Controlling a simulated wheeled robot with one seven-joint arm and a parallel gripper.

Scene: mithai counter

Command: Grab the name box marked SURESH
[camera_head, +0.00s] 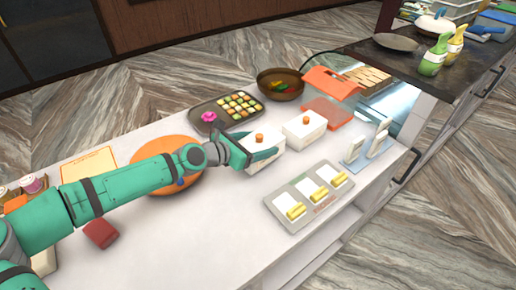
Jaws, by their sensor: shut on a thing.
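My gripper (257,153) is at the middle of the white counter (235,215), shut on a white box (266,140) with an orange knob-like top. The fingers cover part of this box's sides. A second, similar white box (304,130) with an orange top stands just to its right, apart from the gripper. No name can be read on either box at this size, so I cannot tell which is marked SURESH. I cannot tell whether the held box is resting on the counter or slightly raised.
A grey tray (274,206) with yellow pieces lies in front. A dark sweets tray (205,124), a brown bowl (280,93) and an orange-lidded container (331,84) stand behind. An orange round board (155,184) is under my arm. A red block (101,233) lies at front left.

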